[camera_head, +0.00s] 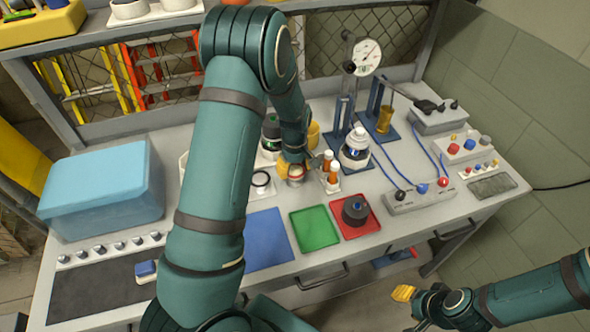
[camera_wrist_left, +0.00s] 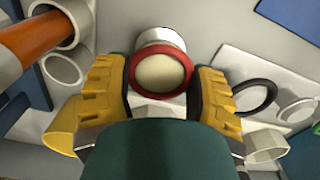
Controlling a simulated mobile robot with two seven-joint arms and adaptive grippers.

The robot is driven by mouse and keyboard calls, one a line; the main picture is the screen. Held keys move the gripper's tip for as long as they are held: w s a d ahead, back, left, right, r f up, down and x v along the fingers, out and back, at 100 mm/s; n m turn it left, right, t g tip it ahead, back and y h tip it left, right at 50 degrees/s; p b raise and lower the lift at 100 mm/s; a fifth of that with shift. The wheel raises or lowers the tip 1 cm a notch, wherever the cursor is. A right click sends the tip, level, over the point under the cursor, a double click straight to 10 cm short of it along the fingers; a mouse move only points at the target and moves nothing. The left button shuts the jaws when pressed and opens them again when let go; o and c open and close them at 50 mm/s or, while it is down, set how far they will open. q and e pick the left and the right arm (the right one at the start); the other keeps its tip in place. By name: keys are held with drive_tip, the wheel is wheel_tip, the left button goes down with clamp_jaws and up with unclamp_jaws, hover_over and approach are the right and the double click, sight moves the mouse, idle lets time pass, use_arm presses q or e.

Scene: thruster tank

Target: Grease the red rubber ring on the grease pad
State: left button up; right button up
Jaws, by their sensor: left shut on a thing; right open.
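The red rubber ring (camera_wrist_left: 160,95) is between the yellow fingers of my left gripper (camera_wrist_left: 161,88) in the left wrist view, and the gripper is shut on it. The cream round grease pad (camera_wrist_left: 160,72) shows through the ring, in a white round holder (camera_wrist_left: 160,36). I cannot tell whether the ring touches the pad. In the head view my left gripper (camera_head: 292,170) is low over the holder (camera_head: 296,181) at the bench's middle, and hides most of the ring. My right gripper (camera_head: 404,294) is open and empty, off the bench's front at lower right.
A black ring (camera_head: 261,181) lies on a white holder to the left. Orange-capped vials (camera_head: 333,174) and a white-capped bottle (camera_head: 356,147) stand close at the right. Blue (camera_head: 267,240), green (camera_head: 315,228) and red (camera_head: 368,223) mats lie in front, the red one bearing a dark round part (camera_head: 355,211).

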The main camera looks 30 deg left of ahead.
use_arm(q)
drive_tip(key=m, duration=0.3)
drive_tip(key=n+p, duration=0.1)
drive_tip(key=n, duration=0.3)
drive_tip(key=n+p, duration=0.1)
drive_tip(key=n, duration=0.4)
idle(0.4)
drive_tip(key=shift+f+m, duration=0.1)
drive_tip(key=shift+m, duration=0.8)
drive_tip(key=m, duration=0.2)
drive_tip(key=shift+m, duration=0.4)
